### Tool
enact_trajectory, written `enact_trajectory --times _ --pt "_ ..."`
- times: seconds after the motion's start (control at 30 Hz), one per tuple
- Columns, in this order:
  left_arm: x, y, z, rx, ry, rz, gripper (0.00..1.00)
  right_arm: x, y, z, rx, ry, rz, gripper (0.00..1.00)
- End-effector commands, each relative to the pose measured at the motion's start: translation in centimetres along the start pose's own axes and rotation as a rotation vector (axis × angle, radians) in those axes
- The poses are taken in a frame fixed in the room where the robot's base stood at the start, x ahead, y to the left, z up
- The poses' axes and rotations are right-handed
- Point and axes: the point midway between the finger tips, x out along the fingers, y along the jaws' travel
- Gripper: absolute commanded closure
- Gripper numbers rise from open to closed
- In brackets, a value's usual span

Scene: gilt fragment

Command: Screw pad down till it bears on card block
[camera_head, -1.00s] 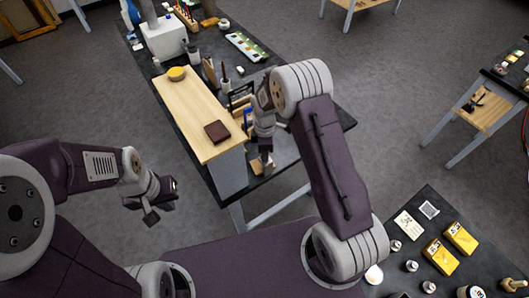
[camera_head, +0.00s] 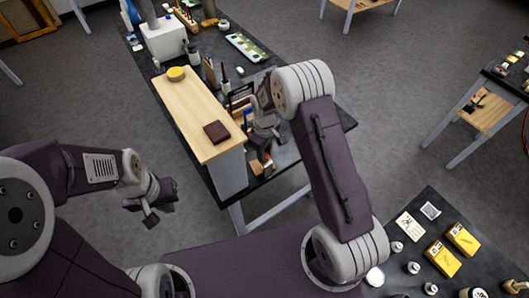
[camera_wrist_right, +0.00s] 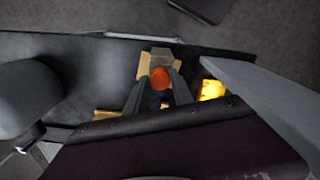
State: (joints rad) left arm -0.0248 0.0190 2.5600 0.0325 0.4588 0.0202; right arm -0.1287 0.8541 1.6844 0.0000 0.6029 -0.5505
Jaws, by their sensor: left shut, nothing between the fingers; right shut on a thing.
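My right gripper (camera_head: 266,155) reaches down beside the pale wooden shelf at the near end of the dark bench. In the right wrist view the right gripper (camera_wrist_right: 159,85) is shut on a round orange-red knob (camera_wrist_right: 160,78). A small grey block with tan edges (camera_wrist_right: 160,54) shows just beyond the knob; I cannot tell whether it is the card block. The pad is not clearly visible, and any gap under it is hidden. My left gripper (camera_head: 150,211) is shut and empty, in the air left of the bench.
The pale wooden shelf (camera_head: 187,110) stands close left of my right gripper, with a dark brown book (camera_head: 216,132) and a yellow round item (camera_head: 176,73) on it. A yellow object (camera_wrist_right: 211,90) lies right of the fingers. Open floor surrounds the left gripper.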

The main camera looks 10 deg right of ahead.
Motion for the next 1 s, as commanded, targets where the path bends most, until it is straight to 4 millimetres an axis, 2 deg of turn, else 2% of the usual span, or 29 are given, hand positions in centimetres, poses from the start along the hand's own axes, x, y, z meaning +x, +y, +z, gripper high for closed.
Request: enact_trajectory --times 0.57,0.6,0.67,0.7,1.0 --pt "0.04 0.00 0.00 0.000 0.000 0.000 1.00 0.02 -0.02 0.04 0.033 -0.001 -0.001 1.00" --pt "0.04 0.00 0.01 0.000 0.000 0.000 1.00 0.02 -0.02 0.03 0.033 -0.001 -0.001 0.69" --pt "0.04 0.00 0.00 0.000 0.000 0.000 1.00 0.02 -0.02 0.03 0.033 -0.001 -0.001 0.52" --pt "0.03 0.00 0.01 0.000 0.000 0.000 1.00 0.02 -0.02 0.03 0.033 -0.001 -0.001 0.50" --pt "0.14 0.00 0.02 0.000 0.000 0.000 1.00 -0.19 0.01 -0.02 0.032 0.001 0.000 0.50"
